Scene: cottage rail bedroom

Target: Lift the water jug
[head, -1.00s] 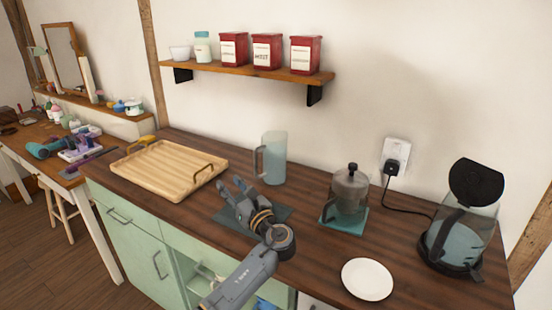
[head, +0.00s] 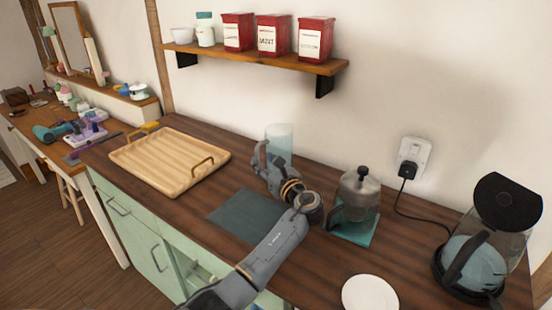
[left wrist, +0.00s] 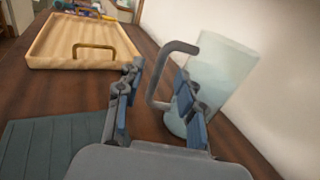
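The water jug (head: 280,142) is a tall, translucent pale blue vessel. It stands upright on the wooden counter near the wall, partly hidden behind my left gripper (head: 266,168). In the left wrist view the jug (left wrist: 226,68) is at the right and its grey handle (left wrist: 158,76) faces left. My left gripper (left wrist: 159,78) is open there, with one finger on each side of the handle. The right finger overlaps the jug's body in the picture, and I cannot tell whether it touches. My right gripper is not in view.
A wooden tray (head: 152,171) lies left of the jug, and a dark slate mat (head: 238,216) lies in front. A French press (head: 359,187), a white plate (head: 370,295) and a kettle (head: 477,262) stand to the right. A shelf (head: 255,61) with canisters hangs above.

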